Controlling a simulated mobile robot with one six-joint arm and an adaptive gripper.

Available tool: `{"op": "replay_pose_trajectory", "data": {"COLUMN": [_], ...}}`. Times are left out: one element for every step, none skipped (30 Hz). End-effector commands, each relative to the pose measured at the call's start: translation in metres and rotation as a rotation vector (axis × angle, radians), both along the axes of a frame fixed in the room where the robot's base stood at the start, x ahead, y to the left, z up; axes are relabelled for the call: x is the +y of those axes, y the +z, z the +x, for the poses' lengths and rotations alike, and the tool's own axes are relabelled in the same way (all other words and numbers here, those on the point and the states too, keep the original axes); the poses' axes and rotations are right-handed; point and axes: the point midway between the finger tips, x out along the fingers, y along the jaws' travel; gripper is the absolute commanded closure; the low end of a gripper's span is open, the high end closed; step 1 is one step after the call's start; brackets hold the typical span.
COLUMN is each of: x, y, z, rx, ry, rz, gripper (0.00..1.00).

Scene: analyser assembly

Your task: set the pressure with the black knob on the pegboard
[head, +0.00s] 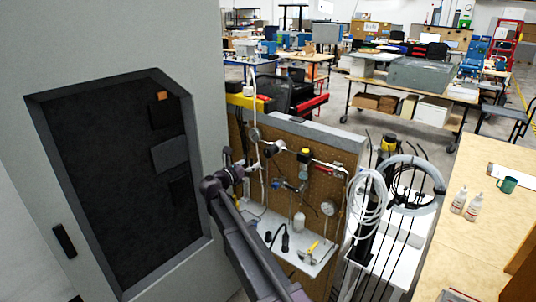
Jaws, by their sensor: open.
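The brown pegboard (322,182) stands just right of the large grey cabinet and carries pipes and fittings. A black knob (269,151) sits on its upper left part, beside a pale round fitting. A darker fitting with a yellow top (305,153) is to its right. A round white-faced gauge (328,208) is at the lower right; its reading is too small to tell. My gripper (228,156) is at the end of my dark arm, at the pegboard's left edge. It is small and partly hidden by my wrist, left of the black knob and apart from it in the picture.
The grey cabinet (120,45) with a dark recessed panel closes off the left side. Coiled white tubing (369,200) and black rods stand at right, beside a wooden table (460,245).

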Motion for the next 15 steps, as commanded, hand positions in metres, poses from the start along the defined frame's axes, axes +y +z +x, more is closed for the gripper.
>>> {"op": "replay_pose_trajectory", "data": {"x": [-0.005,-0.007,-0.01,-0.013,-0.016,-0.02,-0.023,-0.025,-0.029,-0.032,-0.034,-0.038,-0.04,-0.043,-0.046], "y": [0.0,0.0,0.0,0.0,0.0,0.0,0.0,0.0,0.0,0.0,0.0,0.0,0.0,0.0,0.0], "z": [0.008,0.012,0.016,0.02,0.024,0.029,0.033,0.037,0.041,0.045,0.049,0.054,0.058,0.061,0.065], "rx": [0.0,0.0,0.0,0.0,0.0,0.0,0.0,0.0,0.0,0.0,0.0,0.0,0.0,0.0,0.0], "ry": [-0.002,-0.001,-0.001,-0.002,-0.002,-0.002,-0.001,-0.001,-0.001,-0.002,-0.002,-0.001,-0.001,-0.001,-0.001], "rz": [0.0,0.0,0.0,0.0,0.0,0.0,0.0,0.0,0.0,0.0,0.0,0.0,0.0,0.0,0.0], "gripper": [0.07,0.07,0.07,0.07,0.07,0.07,0.07,0.07,0.07,0.07,0.07,0.07,0.07,0.07,0.07]}}
